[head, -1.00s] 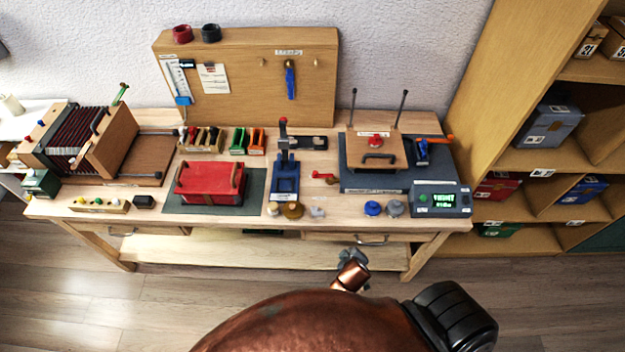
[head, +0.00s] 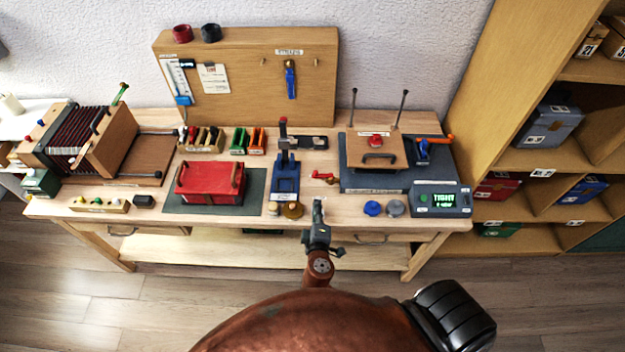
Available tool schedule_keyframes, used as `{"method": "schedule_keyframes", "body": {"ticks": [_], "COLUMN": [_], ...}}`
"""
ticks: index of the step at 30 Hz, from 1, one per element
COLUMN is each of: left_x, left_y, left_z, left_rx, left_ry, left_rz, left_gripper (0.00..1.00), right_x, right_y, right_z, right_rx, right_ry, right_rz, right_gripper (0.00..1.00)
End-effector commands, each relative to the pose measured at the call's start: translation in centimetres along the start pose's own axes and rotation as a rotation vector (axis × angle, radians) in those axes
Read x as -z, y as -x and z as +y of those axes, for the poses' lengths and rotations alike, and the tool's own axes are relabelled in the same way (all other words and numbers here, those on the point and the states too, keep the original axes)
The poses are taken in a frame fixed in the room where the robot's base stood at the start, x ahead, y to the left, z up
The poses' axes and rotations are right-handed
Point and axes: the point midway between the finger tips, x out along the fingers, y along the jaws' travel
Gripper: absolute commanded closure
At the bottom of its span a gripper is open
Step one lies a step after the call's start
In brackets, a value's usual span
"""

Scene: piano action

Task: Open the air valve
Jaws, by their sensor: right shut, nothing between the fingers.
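A small red valve-like piece with a handle (head: 325,177) lies on the workbench, just left of the dark blue-grey base plate. A blue fitting with an orange lever (head: 423,149) stands at the right end of that plate. I cannot tell for sure which of the two is the air valve. My right gripper (head: 318,205) is shut and empty at the bench's front edge, below the red piece in the picture and apart from it. My left gripper is out of view.
The base plate (head: 350,183) carries a wooden box with two upright rods. A blue press (head: 285,178) stands left of the red piece. Blue and grey knobs (head: 372,208) and a box with a green display (head: 441,200) stand at the front right.

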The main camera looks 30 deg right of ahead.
Motion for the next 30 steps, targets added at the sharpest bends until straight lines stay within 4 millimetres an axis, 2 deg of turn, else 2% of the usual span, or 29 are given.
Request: {"method": "schedule_keyframes", "body": {"ticks": [1,3,7,11,22,30], "left_x": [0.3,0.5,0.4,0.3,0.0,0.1], "left_y": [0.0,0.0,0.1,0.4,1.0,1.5], "left_z": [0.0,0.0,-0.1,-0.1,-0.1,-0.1], "left_rx": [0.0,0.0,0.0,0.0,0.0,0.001], "left_ry": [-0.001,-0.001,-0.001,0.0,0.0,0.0], "left_rz": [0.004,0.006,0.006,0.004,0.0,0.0], "left_gripper": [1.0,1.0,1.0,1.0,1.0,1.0], "right_x": [1.5,2.9,3.9,4.0,4.5,2.3], "right_y": [0.0,0.1,-0.4,-2.2,-9.7,-12.3], "right_z": [0.0,0.0,0.1,0.3,0.7,0.9], "right_rx": [-0.019,-0.039,-0.053,-0.054,-0.053,-0.051], "right_ry": [0.034,0.071,0.094,0.093,0.093,0.092], "right_rz": [0.032,0.062,0.081,0.081,0.08,0.078], "right_gripper": [1.0,1.0,1.0,1.0,1.0,1.0]}}
